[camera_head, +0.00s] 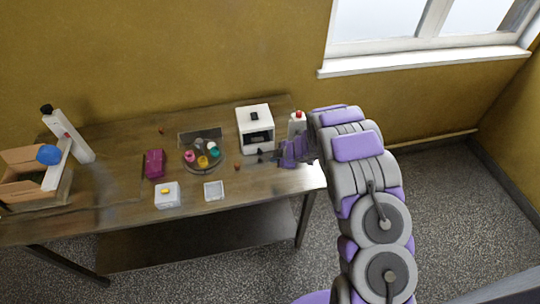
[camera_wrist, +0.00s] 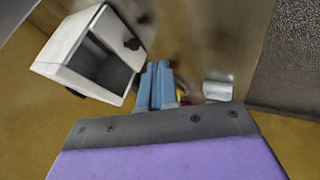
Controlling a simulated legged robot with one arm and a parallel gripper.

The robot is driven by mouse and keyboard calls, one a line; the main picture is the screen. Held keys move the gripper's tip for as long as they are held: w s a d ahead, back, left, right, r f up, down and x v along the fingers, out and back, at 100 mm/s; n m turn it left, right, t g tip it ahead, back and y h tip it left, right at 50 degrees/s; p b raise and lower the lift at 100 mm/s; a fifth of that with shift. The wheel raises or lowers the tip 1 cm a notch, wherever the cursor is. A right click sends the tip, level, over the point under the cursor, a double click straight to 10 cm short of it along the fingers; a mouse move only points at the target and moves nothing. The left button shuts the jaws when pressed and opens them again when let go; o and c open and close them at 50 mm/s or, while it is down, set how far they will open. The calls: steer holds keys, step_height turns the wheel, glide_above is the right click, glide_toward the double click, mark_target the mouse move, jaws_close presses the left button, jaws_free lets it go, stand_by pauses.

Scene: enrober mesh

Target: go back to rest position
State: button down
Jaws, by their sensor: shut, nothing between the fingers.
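My gripper (camera_head: 264,153) is at the right part of the table, in front of the white box-shaped machine (camera_head: 250,142) with a dark opening. My arm reaches in from the right. In the wrist view the two blue fingers (camera_wrist: 157,84) are together with nothing between them. The machine's white body (camera_wrist: 72,45) and dark opening show to the left of the fingers there. Small red and yellow things lie partly hidden behind the fingertips, too blurred to name.
A white bottle (camera_head: 297,127) with a red cap stands close beside my arm. A round tray (camera_head: 204,170) with several coloured items, a magenta box (camera_head: 154,164), a white box (camera_head: 167,201) and a small square dish (camera_head: 214,196) are on the table (camera_head: 115,215). A cardboard box (camera_head: 22,188) is at left.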

steer(key=w+d+r+m+t+h+b, duration=0.35)
steer(key=d+r+m+h, duration=0.2)
steer(key=d+r, duration=0.7)
steer(key=s+d+r+m+g+h+b, duration=0.1)
steer(key=s+d+r+m+h+b, duration=0.2)
steer(key=s+d+r+m+h, duration=0.5)
steer(key=s+d+m+g+y+b, duration=0.2)
steer(key=s+g, duration=0.1)
steer(key=s, duration=0.9)
steer(key=s+d+m+g+y+b, duration=0.2)
steer(key=s+d, duration=0.1)
steer(key=s, duration=1)
steer(key=s+a+f+m+g+y+b, duration=0.1)
steer(key=s+a, duration=0.4)
steer(key=s, duration=0.5)
steer(key=s+a+f+g+y+b, duration=0.1)
steer(key=s+a+g+y+b, duration=0.1)
steer(key=s, duration=0.7)
steer(key=shift+s+a+f+m+g+y, duration=0.25)
steer(key=shift+s+a+m+g+y, duration=0.15)
steer(key=shift+a, duration=0.95)
steer(key=shift+a, duration=0.2)
